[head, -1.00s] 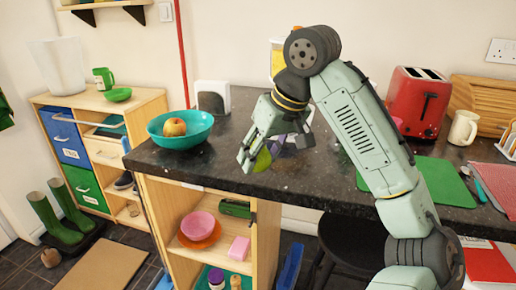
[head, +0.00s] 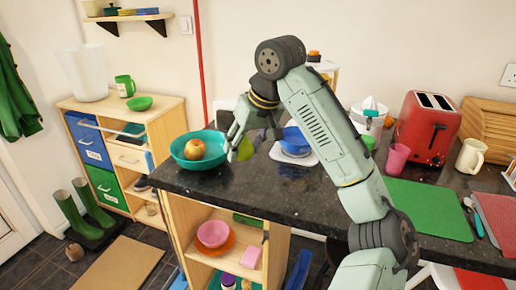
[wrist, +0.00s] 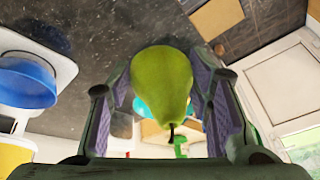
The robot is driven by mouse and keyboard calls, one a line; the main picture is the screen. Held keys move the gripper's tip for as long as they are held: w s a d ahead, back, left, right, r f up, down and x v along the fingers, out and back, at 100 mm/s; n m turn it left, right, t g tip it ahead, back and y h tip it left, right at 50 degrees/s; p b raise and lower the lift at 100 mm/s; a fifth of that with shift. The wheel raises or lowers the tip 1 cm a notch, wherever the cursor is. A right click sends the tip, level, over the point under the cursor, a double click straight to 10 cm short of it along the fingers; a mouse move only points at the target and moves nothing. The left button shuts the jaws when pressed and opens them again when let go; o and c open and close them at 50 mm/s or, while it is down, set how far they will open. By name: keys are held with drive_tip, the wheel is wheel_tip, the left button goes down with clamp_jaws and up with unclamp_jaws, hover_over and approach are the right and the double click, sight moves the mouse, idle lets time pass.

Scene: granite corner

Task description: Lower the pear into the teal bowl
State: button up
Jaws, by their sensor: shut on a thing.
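The green pear (wrist: 161,85) is held between the two fingers of my gripper (wrist: 160,100) in the wrist view, its stem pointing toward the bottom of the picture. In the head view my gripper (head: 238,140) is just right of the teal bowl (head: 179,150), with the pear (head: 246,149) partly hidden by a finger. The teal bowl stands on the dark counter near its left end and holds a red-yellow apple (head: 194,149). A bit of teal shows behind the pear in the wrist view, mostly hidden. The pear is beside the bowl, not inside it.
A blue bowl on a white scale (head: 294,146) stands right of my gripper. A pink cup (head: 397,158), a red toaster (head: 428,127) and a green mat (head: 428,208) are farther right. The counter's front (head: 240,198) is clear.

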drive_tip(key=w+a, duration=1)
drive_tip(key=w, duration=0.3)
drive_tip(key=shift+a+f, duration=0.25)
drive_tip(key=shift+w+a, duration=0.15)
drive_tip(key=shift+a, duration=0.1)
drive_tip(key=shift+f+b, duration=0.15)
drive_tip(key=shift+b, duration=0.15)
drive_tip(key=shift+f+b, duration=1.15)
drive_tip(key=shift+f, duration=1.4)
drive_tip(key=shift+f, duration=0.5)
